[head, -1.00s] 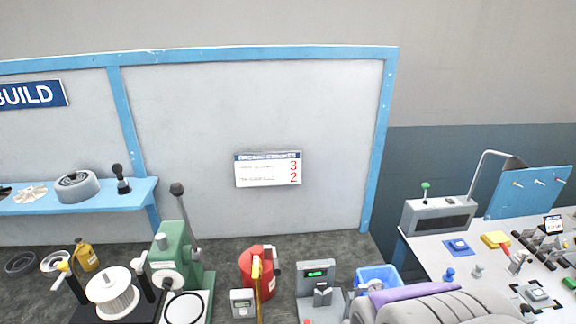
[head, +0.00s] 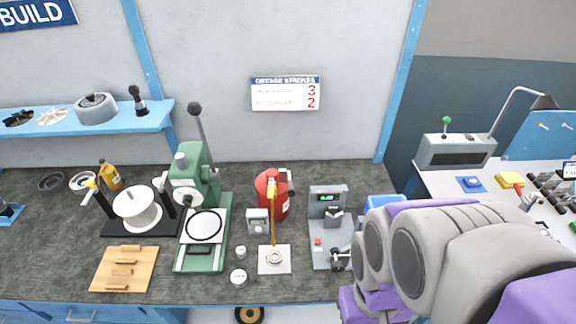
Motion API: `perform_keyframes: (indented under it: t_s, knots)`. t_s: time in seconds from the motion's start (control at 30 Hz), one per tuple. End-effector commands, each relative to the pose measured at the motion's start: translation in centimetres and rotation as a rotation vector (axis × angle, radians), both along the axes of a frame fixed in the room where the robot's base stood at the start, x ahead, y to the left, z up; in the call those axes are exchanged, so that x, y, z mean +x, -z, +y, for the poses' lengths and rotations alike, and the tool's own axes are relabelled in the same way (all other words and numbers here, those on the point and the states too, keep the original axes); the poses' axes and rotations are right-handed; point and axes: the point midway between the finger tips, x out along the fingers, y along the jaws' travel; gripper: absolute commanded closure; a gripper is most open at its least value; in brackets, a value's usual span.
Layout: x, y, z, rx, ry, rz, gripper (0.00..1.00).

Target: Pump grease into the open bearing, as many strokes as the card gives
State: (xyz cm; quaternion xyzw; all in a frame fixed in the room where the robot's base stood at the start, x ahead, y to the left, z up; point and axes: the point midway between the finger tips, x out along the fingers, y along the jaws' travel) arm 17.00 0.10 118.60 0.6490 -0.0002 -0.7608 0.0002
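The white card (head: 285,93) on the back panel has a blue header that appears to read "GREASE STROKES". It shows a red 3 above a red 2; the row labels are too small to read surely. The red grease pot (head: 267,195) stands on the bench with a yellow lever or tube (head: 273,215) in front. A ring-shaped bearing (head: 275,257) sits on a pale square plate (head: 264,269) below it. A small grey box with a display (head: 257,221) stands left of the pot. My grey and purple arm fills the lower right; my gripper is not visible.
A green press (head: 196,220), a white spool on a black stand (head: 137,210) and a wooden board (head: 122,270) stand left. A grey device with green display (head: 328,215) stands right of the pot. A blue bin (head: 383,201) is partly hidden by my arm.

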Motion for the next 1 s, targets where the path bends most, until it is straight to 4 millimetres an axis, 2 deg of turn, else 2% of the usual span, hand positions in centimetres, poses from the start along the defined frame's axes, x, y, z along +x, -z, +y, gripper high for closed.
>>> perform_keyframes:
  t_s: [0.23, 0.7, 1.0]
  knots:
    - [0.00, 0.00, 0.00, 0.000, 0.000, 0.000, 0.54]
    - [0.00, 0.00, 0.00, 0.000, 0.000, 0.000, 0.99]
    - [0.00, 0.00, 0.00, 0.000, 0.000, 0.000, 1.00]
